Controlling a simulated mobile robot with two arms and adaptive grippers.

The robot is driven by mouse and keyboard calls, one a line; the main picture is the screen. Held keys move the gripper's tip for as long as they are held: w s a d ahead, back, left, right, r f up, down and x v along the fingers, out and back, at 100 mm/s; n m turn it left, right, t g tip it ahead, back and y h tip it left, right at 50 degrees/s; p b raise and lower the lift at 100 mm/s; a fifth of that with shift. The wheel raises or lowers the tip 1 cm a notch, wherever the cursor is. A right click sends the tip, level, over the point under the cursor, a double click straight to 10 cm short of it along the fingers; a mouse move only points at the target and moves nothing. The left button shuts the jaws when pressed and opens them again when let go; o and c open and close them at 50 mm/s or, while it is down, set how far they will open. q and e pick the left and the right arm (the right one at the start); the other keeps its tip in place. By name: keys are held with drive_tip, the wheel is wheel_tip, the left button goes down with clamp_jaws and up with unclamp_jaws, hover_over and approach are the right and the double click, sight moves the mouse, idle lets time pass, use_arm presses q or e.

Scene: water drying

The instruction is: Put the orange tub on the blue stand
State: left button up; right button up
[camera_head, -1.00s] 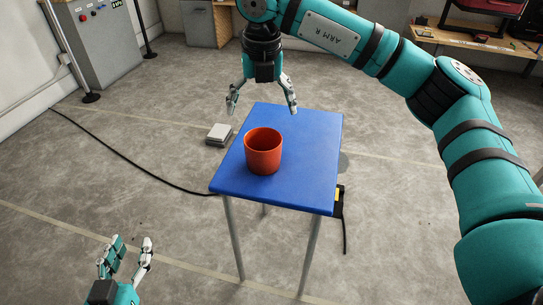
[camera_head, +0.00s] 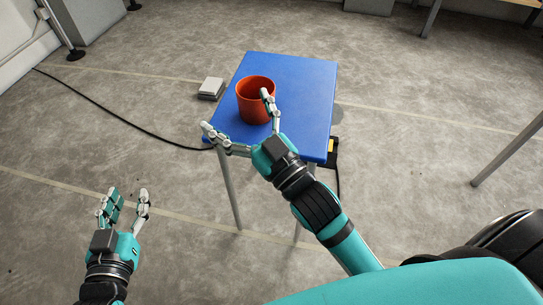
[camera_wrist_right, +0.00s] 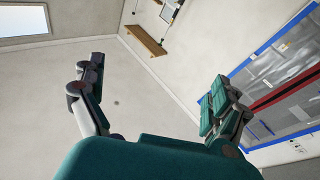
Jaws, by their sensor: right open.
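The orange tub (camera_head: 252,104) stands upright on the top of the blue stand (camera_head: 300,80), toward its left side. My right gripper (camera_head: 238,112) is open and overlaps the tub's lower right and the stand's near edge in the head view. In the right wrist view its fingers (camera_wrist_right: 153,88) are spread with nothing between them, and neither tub nor stand shows there. My left gripper (camera_head: 127,193) is open and empty over the floor at lower left, apart from the stand.
A small grey block (camera_head: 211,87) lies on the floor left of the stand. A black cable (camera_head: 110,110) runs across the floor toward the stand. The right part of the blue top is bare. A table leg (camera_head: 510,148) stands at right.

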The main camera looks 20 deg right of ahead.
drive_tip(key=s+d+f+m+g+h, duration=0.2)
drive_tip(key=s+d+f+g+h, duration=0.1)
drive_tip(key=f, duration=0.7)
drive_tip(key=shift+s+d+m+g, duration=0.4)
drive_tip(key=shift+s+d+g, duration=0.2)
drive_tip(key=shift+s+d, duration=0.25)
